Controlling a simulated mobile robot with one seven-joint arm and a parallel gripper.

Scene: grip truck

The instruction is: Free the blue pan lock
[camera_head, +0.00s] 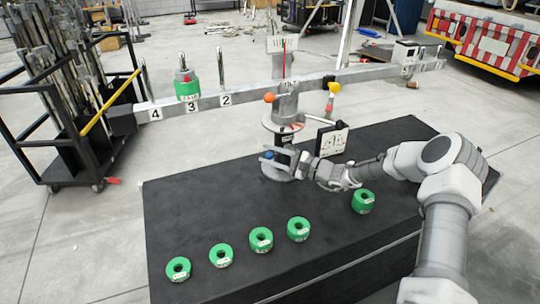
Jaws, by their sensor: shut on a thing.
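The blue pan lock (269,155) is a small blue knob low on the grey camera head (285,105), just above its round base. My gripper (272,158) reaches in from the right, with its fingers at the blue knob, and is shut on it. The fingers hide part of the knob. Whether the lock is turned or loose cannot be told at this size.
An orange knob (269,97) sits higher on the head, and a yellow and red part (333,88) stands to its right. A small white sign (332,140) is close behind my gripper. Several green rings (261,239) lie on the black table (185,215).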

